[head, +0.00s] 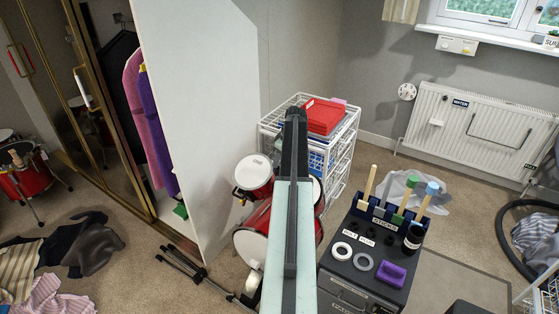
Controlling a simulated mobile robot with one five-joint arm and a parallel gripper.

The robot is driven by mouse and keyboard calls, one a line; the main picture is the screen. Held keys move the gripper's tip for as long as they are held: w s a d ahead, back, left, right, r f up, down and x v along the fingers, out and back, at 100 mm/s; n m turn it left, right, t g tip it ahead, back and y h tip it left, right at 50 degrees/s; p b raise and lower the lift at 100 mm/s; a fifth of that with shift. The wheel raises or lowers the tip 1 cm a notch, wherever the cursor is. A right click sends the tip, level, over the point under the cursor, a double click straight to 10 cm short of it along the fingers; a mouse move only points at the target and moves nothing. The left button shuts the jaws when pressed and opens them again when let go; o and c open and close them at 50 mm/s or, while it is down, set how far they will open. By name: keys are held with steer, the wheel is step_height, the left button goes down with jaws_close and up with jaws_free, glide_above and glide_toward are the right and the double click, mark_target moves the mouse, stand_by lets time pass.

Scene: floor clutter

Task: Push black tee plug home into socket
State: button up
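A dark case (335,266) stands right of centre, with small dark round spots, perhaps holes, in its top beside white labels. A black cylinder-like piece (413,237) stands at the right of the top. I cannot tell whether it is the black tee plug, and no clear tee shape shows. The socket cannot be made out for certain either. My arm reaches up the middle of the head view, left of the case. Its fingers do not show, so I cannot see whether they hold anything.
A stick rack (385,213) with upright sticks stands at the case's back edge. Two rings (363,262) and a purple block (391,274) lie on top. Red drums (254,176), a wire drawer rack (345,160) and a black hose (510,240) stand around. Clothes cover the left floor.

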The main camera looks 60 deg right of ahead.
steer(key=p+v, duration=0.7)
steer(key=v, duration=0.1)
steer(key=shift+f, duration=0.15)
stand_by(0.7)
